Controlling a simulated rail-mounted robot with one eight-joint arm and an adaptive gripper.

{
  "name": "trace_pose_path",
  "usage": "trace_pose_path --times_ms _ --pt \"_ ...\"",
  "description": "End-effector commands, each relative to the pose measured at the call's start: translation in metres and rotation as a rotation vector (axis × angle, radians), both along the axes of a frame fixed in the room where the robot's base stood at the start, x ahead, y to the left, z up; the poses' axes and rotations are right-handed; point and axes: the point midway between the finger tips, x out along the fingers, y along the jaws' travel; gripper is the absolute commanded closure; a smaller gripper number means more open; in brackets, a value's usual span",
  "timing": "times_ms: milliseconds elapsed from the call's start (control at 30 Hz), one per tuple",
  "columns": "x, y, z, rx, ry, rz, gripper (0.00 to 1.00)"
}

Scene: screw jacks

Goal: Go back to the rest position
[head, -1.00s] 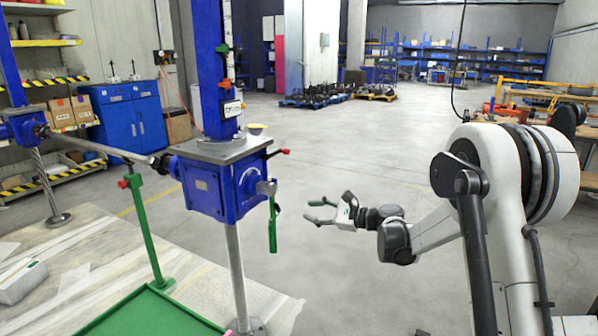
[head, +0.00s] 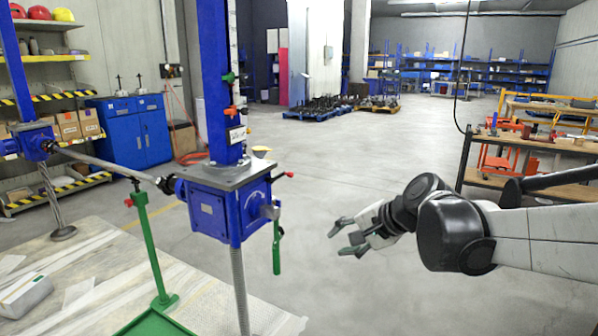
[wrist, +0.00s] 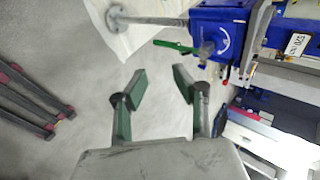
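My gripper (head: 345,238) is in the middle of the head view, to the right of the blue screw jack (head: 222,205) and apart from it. Its two green-padded fingers are spread, with nothing between them. In the wrist view my gripper (wrist: 158,85) also shows open and empty above the grey floor. The jack's blue gearbox (wrist: 222,35) and green handle (wrist: 175,46) show beyond the fingertips at the top right there.
A green stand (head: 148,245) holds the shaft left of the jack. A workbench (head: 550,140) with orange parts stands at the right. A blue cabinet (head: 132,130) stands at the back left. The floor between the jack and the bench is clear.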

Motion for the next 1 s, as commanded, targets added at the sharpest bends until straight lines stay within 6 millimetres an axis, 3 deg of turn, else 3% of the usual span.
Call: trace_pose_path --times_ms 300,700,1000 --pt "-0.091 -0.031 0.014 -0.322 -0.090 0.119 0.73" --pt "-0.193 -0.079 0.009 -0.729 -0.174 0.298 0.73" --pt "-0.232 -0.102 0.000 -0.914 -0.200 0.392 0.73"
